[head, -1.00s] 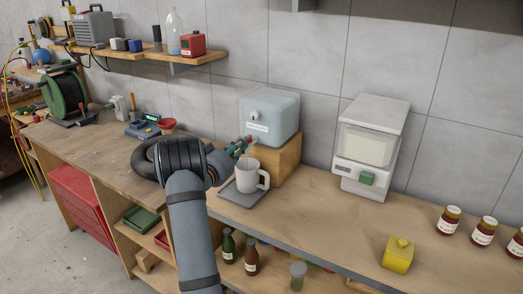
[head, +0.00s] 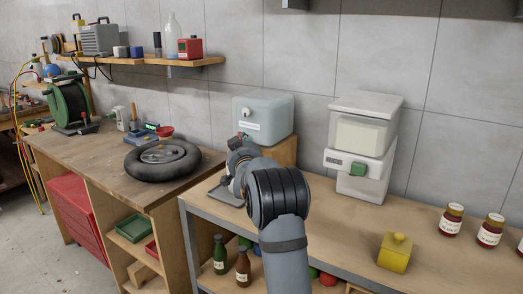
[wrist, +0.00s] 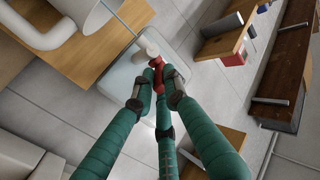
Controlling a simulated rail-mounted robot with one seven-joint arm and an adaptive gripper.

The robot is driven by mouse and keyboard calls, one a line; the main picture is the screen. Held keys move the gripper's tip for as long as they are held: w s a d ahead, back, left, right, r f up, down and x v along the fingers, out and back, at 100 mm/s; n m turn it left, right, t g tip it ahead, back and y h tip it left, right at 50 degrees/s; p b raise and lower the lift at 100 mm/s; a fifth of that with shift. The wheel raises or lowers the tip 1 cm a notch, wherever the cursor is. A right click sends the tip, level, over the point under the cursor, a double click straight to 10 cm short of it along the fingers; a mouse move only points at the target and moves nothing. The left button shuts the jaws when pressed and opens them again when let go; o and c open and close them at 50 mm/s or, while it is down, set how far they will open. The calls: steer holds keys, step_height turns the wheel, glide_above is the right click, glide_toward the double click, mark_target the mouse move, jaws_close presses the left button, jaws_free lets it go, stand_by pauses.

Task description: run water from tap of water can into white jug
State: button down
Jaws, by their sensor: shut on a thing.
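The pale blue water can (head: 262,118) stands on a wooden block (head: 284,148) against the wall. In the wrist view its pale body (wrist: 118,78) lies just beyond my fingertips. My gripper (wrist: 158,82), with green fingers, is shut on the small red tap handle (wrist: 158,72) at the can's front. A white stub (wrist: 147,46) sits beside the handle. The white jug (wrist: 58,24) shows at the upper left of the wrist view, beside the tap. In the head view my arm hides the jug.
A grey tray (head: 222,194) lies partly hidden under my wrist. A white dispenser (head: 362,145) stands to the right. A yellow pot (head: 395,253) and jars (head: 451,219) are farther right. Bare worktop lies before the dispenser.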

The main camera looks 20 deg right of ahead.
steer(key=shift+f, duration=0.1)
stand_by(0.3)
steer(key=c, duration=1.8)
jaws_free()
steer(key=shift+o, duration=0.2)
steer(key=v, duration=1.2)
steer(key=shift+d, duration=0.15)
